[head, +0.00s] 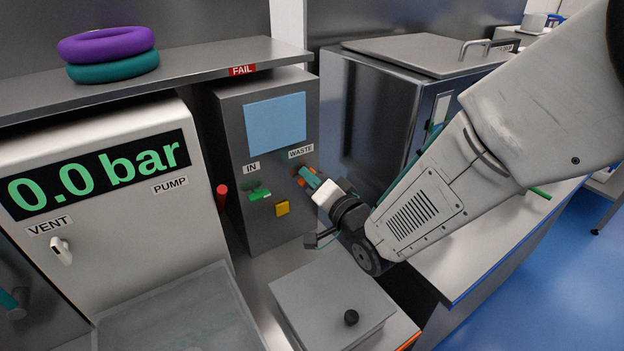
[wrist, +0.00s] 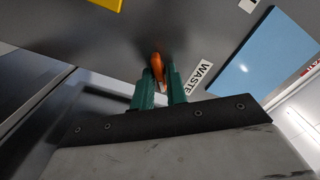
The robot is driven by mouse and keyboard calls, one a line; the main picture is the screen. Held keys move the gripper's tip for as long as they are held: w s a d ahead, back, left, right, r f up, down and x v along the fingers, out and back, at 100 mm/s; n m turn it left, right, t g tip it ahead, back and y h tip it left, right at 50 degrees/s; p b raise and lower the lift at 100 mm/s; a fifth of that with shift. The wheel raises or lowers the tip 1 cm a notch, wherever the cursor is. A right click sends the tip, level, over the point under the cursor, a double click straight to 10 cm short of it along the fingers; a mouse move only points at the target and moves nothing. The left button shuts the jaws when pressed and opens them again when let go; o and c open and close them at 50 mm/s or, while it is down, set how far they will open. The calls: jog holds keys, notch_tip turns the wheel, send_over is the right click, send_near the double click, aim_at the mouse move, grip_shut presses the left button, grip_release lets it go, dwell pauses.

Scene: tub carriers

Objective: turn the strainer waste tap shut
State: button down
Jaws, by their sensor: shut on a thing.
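The strainer waste tap has an orange handle (head: 301,182) under the WASTE label (head: 301,151) on the front of the grey strainer box (head: 270,225). In the wrist view the orange handle (wrist: 157,66) stands between the two teal fingers of my gripper (wrist: 158,84). My gripper (head: 309,178) is shut on this handle, and its fingers hide part of it in the head view. The WASTE label also shows close beside the fingers in the wrist view (wrist: 199,78). How far the tap is turned I cannot tell.
A green IN tap (head: 259,194) and a yellow button (head: 282,209) sit left of and below the waste tap. A red handle (head: 221,192) stands further left. A pump box (head: 100,255) reads 0.0 bar. A grey lidded box (head: 330,300) stands below my arm.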

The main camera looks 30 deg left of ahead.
jog(key=shift+f+m, duration=0.2)
jog(key=shift+m, duration=3.4)
jog(key=c, duration=1.5)
grip_release()
jog(key=shift+o, duration=0.2)
jog(key=shift+d, duration=0.1)
jog(key=v, duration=0.7)
jog(key=shift+s+d, duration=0.15)
jog(key=shift+d, duration=0.2)
